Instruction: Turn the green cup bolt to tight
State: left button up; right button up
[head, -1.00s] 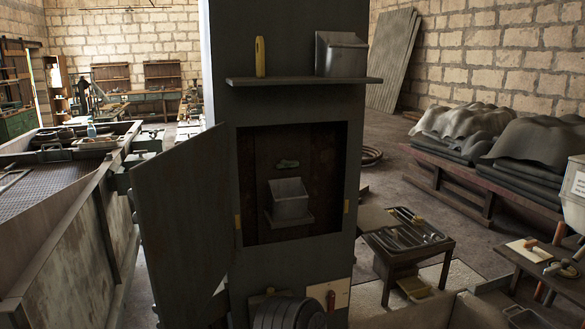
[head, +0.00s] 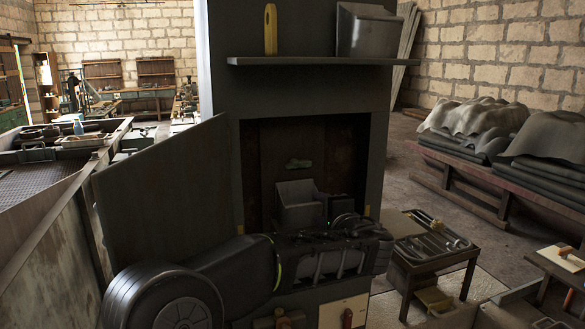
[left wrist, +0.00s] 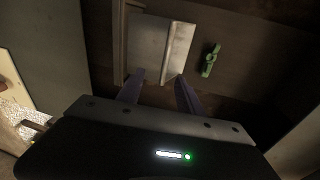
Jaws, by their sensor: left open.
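The green cup bolt (head: 298,163) is a small winged piece on the back wall of the open cabinet recess, above a grey bin (head: 292,192). In the left wrist view the bolt (left wrist: 211,60) is to the right of the bin (left wrist: 150,45), in plain sight. My left gripper (left wrist: 161,77) is open and empty. Its two fingers point into the recess, their tips over the lower edge of the bin in that view, apart from the bolt. In the head view my left arm crosses the front of the recess and hides its lower part. My right gripper is not in view.
The cabinet door (head: 160,195) stands open on the left. A shelf (head: 300,61) above the recess holds a yellow-handled tool (head: 270,30) and a grey bin (head: 367,30). A low table with metal parts (head: 450,262) stands to the right.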

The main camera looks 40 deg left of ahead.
aim_at(296, 165)
pick_arm(q)
notch_tip(296, 165, up, 8)
jog(key=s+a+n+y, duration=0.1)
jog(key=a+y, duration=0.1)
jog(key=shift+s+a, duration=0.3)
jog(key=shift+f, duration=0.1)
jog(key=p+x, duration=0.3)
jog(key=x, duration=0.4)
jog(key=shift+w+a, duration=0.25)
jog(key=shift+a, duration=0.15)
jog(key=shift+c, duration=0.2)
grip_shut()
